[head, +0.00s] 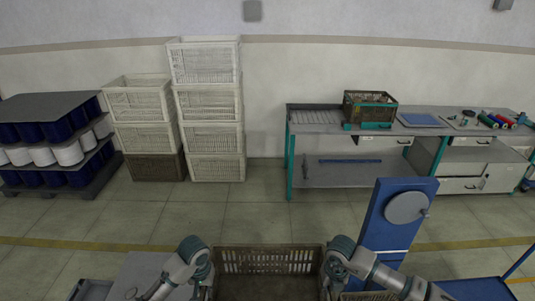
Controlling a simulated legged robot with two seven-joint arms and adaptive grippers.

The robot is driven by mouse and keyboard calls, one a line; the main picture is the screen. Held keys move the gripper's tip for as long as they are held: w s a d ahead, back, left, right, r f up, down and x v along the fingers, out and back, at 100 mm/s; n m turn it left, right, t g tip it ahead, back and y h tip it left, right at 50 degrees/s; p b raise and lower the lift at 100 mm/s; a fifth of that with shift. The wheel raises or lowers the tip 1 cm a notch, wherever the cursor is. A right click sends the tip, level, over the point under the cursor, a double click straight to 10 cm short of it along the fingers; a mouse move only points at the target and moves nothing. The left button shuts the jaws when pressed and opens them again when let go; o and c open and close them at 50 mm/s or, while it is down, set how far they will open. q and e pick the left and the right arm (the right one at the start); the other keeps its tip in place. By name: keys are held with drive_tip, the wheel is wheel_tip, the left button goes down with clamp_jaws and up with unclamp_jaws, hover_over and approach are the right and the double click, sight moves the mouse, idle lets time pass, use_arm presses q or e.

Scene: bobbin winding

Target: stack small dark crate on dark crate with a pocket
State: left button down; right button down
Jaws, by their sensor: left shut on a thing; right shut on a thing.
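A dark brown slatted crate (268,262), which I take for the small dark crate, is at the bottom centre, cut off by the lower edge. My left gripper (207,285) is shut on its left side and my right gripper (328,282) is shut on its right side. The fingertips are mostly hidden. Another dark crate (368,108) with a teal edge stands on the workbench, and a dark brown crate (158,167) is at the bottom of the left stack. I cannot tell which crate has the pocket.
White crates (205,62) are stacked against the wall. A shelf of blue and white spools (65,152) stands left. The workbench (345,131) holds a blue tray and coloured bobbins. A blue machine with a grey disc (405,207) is close on the right. Floor ahead is clear.

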sight(201, 295)
use_arm(q)
drive_tip(key=shift+a, duration=0.1)
use_arm(e)
drive_tip(key=shift+d, duration=0.15)
